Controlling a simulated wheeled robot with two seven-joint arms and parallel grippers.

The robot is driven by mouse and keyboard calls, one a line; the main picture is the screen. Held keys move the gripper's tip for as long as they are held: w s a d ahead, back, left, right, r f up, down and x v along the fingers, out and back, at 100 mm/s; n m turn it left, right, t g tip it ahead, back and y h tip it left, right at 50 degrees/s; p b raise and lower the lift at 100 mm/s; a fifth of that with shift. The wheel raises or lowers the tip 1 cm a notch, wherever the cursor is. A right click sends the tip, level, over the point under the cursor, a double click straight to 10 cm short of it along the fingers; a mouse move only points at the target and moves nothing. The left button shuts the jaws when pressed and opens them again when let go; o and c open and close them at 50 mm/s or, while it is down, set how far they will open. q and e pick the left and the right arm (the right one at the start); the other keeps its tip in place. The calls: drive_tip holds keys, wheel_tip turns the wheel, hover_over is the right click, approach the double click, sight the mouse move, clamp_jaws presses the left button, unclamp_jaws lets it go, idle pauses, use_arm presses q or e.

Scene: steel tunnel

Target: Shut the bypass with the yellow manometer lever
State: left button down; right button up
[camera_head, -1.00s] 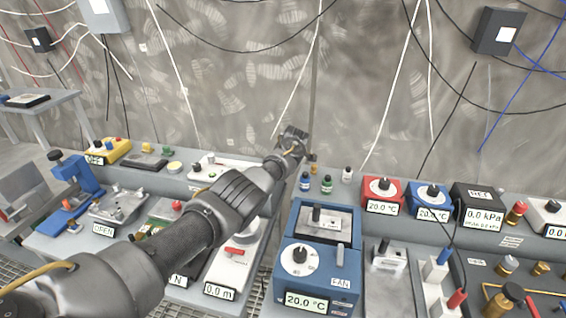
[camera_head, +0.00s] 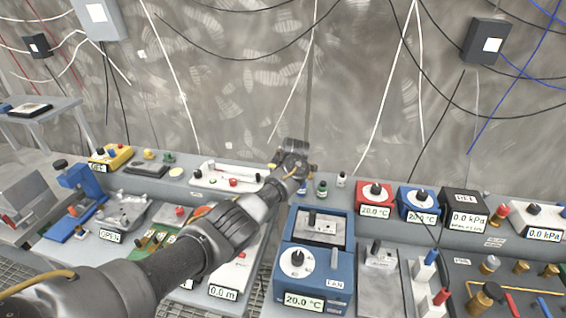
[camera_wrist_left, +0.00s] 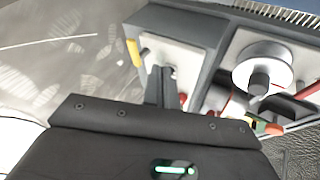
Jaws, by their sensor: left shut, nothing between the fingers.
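A black box reading 0.0 kPa (camera_head: 464,208), which looks like the manometer, stands at the right of the raised back shelf. I cannot make out a yellow lever on it in the head view. In the left wrist view a dark grey box with a pale face (camera_wrist_left: 180,48) has a small yellow piece (camera_wrist_left: 133,53), possibly the lever, at its left edge. My left gripper (camera_head: 293,150) is above the back shelf, well left of the kPa box. In the wrist view its fingers (camera_wrist_left: 159,84) are shut and empty in front of the pale face; contact is unclear. My right gripper is out of view.
Small bottles (camera_head: 321,187) stand just below and right of my left gripper. Red (camera_head: 376,193) and blue (camera_head: 418,201) units stand between it and the kPa box. A blue fan box (camera_head: 340,262) stands in front. Cables hang along the wall.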

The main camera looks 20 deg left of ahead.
use_arm(q)
drive_tip(key=v, duration=0.5)
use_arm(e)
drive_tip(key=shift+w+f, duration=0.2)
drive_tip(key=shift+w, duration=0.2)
use_arm(q)
drive_tip(key=shift+w+a, duration=0.1)
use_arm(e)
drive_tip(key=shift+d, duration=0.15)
